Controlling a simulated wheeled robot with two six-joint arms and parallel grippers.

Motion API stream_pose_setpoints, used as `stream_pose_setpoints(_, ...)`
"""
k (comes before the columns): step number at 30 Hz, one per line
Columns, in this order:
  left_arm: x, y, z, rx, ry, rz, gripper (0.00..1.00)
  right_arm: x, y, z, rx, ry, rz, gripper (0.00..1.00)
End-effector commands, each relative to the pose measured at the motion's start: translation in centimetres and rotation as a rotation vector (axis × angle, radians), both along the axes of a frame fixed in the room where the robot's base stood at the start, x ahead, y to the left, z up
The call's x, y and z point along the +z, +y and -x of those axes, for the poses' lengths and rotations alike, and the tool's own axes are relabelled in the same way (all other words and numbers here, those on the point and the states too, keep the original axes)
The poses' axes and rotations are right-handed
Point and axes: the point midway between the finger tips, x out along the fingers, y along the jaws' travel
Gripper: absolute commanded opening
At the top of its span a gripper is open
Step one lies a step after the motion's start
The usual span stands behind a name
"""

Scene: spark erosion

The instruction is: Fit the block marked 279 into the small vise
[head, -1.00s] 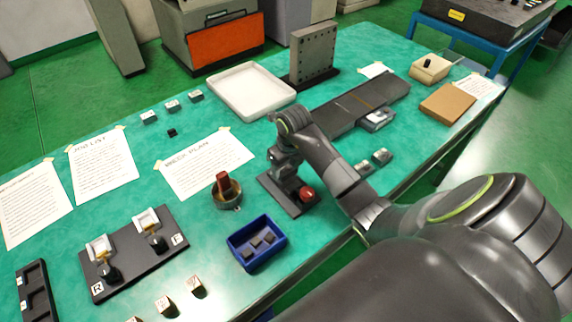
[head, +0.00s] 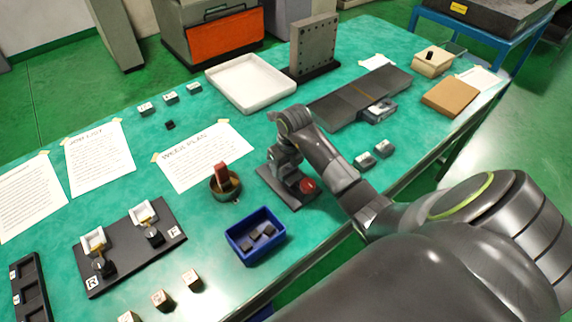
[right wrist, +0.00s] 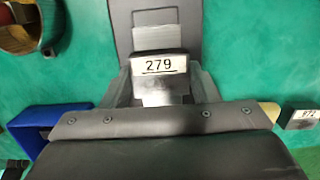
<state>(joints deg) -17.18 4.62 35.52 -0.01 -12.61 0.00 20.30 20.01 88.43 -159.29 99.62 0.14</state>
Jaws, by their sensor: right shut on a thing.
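A dark block marked 279 (right wrist: 158,64) is held between the two fingers of my right gripper (right wrist: 161,88), its white number label facing the wrist camera. In the head view my right gripper (head: 287,172) is low over a dark base plate (head: 297,203) with a red knob (head: 308,186). This looks like the small vise. In the right wrist view a grey jaw-like part (right wrist: 160,36) lies just beyond the block. I cannot tell whether block and jaw touch. My gripper hides much of the vise in the head view. My left gripper is out of view.
A brass cup (head: 222,190) with a red piece stands left of the vise. A blue bin (head: 256,246) with dark pieces is in front. Two grey blocks (head: 364,162) (head: 383,148) lie to the right. A long dark plate (head: 335,115) is behind.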

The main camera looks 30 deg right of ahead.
Motion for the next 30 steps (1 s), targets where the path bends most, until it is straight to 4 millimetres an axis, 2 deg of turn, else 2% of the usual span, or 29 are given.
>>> stream_pose_setpoints(8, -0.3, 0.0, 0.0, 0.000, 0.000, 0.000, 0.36, -0.3, 0.0, -0.1, 0.001, -0.003, 0.000, 0.14)
stream_pose_setpoints(9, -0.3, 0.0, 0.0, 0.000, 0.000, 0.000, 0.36, -0.3, 0.0, -0.1, 0.001, -0.003, 0.000, 0.56)
stream_pose_setpoints(15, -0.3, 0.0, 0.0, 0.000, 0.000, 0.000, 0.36, -0.2, 0.0, 0.0, 0.000, -0.002, 0.000, 0.80)
stream_pose_setpoints(24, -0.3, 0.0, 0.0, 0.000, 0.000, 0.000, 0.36, -0.2, 0.0, 0.0, 0.000, 0.001, 0.000, 0.80)
stream_pose_setpoints(30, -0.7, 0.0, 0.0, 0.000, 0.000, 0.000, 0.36, 2.1, -0.1, 0.3, 0.002, -0.004, 0.002, 0.80)
